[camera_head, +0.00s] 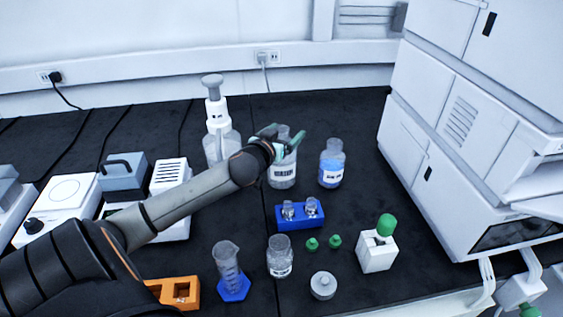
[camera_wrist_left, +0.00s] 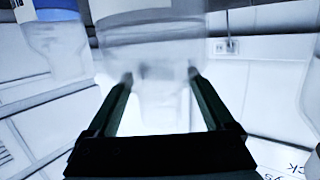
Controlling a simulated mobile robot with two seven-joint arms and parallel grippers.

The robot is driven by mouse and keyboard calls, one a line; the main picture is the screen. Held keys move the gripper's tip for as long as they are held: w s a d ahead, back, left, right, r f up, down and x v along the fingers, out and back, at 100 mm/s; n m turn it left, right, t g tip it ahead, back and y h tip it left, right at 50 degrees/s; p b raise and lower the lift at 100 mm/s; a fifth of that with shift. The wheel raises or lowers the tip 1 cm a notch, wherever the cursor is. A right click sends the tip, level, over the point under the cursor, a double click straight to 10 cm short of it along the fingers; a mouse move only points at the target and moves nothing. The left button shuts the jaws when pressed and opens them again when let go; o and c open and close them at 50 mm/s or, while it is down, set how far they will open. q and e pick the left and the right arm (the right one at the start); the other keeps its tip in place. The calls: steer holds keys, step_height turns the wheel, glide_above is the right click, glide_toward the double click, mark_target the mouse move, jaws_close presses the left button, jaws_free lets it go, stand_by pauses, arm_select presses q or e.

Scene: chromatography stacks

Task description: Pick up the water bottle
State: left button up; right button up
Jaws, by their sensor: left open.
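A clear bottle with a white label (camera_head: 282,176) stands on the black bench; its label is too small to read surely. A similar clear bottle with a blue and white label (camera_head: 331,166) stands to its right. My left gripper (camera_head: 286,141) is open at the top of the white-labelled bottle and hides part of its neck. In the left wrist view, which looks upside down, the open fingers of the left gripper (camera_wrist_left: 160,76) lie either side of the clear bottle (camera_wrist_left: 150,45). I cannot tell whether they touch it. My right gripper is not in view.
A dispenser bottle (camera_head: 213,120) stands behind my left arm. A blue rack (camera_head: 300,221), a small jar (camera_head: 280,262), a cylinder (camera_head: 228,265) and a white block (camera_head: 376,254) stand in front. The instrument stack (camera_head: 450,130) is at right.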

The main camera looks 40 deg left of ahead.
arm_select(q)
steer(key=shift+w+a, duration=0.15)
steer(key=shift+w, duration=0.2)
steer(key=shift+f, duration=0.1)
steer(key=c, duration=1)
steer(key=shift+f, duration=0.1)
jaws_close()
steer(key=shift+f, duration=0.1)
steer(key=shift+s+f, duration=0.1)
